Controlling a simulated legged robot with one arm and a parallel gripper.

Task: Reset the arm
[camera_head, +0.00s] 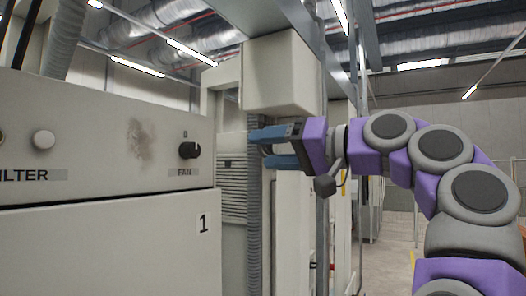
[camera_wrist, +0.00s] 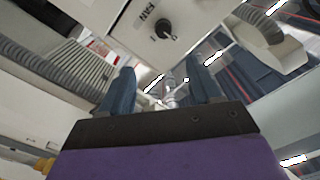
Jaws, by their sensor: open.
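My gripper (camera_head: 268,147) is at the end of my purple and grey arm, in the middle of the body camera view. Its two blue fingers point left and stand apart, with nothing between them. In the wrist view the fingers of my gripper (camera_wrist: 165,90) also stand apart and empty. The black FAN knob (camera_head: 189,150) is on the cabinet front to the left of the fingertips, apart from them. The FAN knob (camera_wrist: 163,27) also shows near the top of the wrist view, beyond the fingers.
The beige cabinet (camera_head: 90,240) fills the left side and carries a white button (camera_head: 43,139) near the FILTER label. A grey corrugated hose (camera_head: 254,220) runs vertically behind the gripper. A beige box (camera_head: 280,75) hangs above the gripper. Open floor (camera_head: 398,240) shows behind my arm.

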